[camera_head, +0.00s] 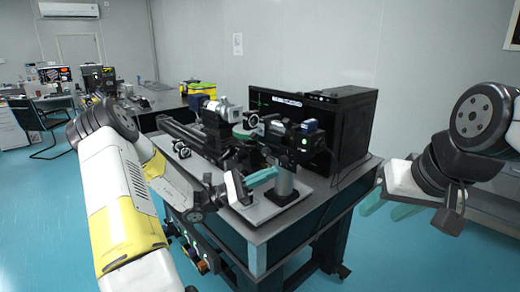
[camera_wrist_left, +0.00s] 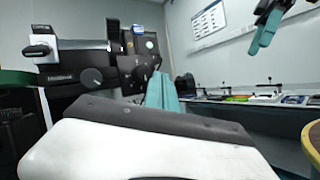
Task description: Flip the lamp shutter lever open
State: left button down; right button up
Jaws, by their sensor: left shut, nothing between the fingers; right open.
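A black optical instrument (camera_head: 300,140) with a blue cap stands on a post on the optical table (camera_head: 258,240). It looks like the lamp assembly, but I cannot make out the shutter lever for certain. My left gripper (camera_head: 262,177) has teal fingers, shut and empty, just below and in front of this instrument. In the left wrist view the shut fingers (camera_wrist_left: 162,92) are beside a black housing with a round knob (camera_wrist_left: 92,77). I cannot tell whether they touch it. My right gripper (camera_head: 386,203) is open and empty, off the table's right side.
A black box-shaped unit (camera_head: 350,125) with a screen stands behind the instruments. A rail with optics (camera_head: 190,135) runs along the left of the table. A yellow case (camera_head: 198,88) and another bench lie further back.

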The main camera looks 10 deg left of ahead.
aim_at(253, 136)
pick_arm(q)
jog(key=w+a+f+n+t+y, duration=0.2)
jog(key=a+n+t+y, duration=0.1)
jog(key=a+n+t, duration=0.3)
jog(key=w+a+f+n+t+y, duration=0.2)
jog(key=w+a+n+t, duration=0.1)
jog(key=a+n+t, duration=0.3)
jog(key=t, duration=0.2)
jog(key=shift+w+a+t+y, duration=0.15)
jog(key=shift+w+t+y, duration=0.15)
jog(key=shift+t+y, duration=0.1)
jog(key=x, duration=1)
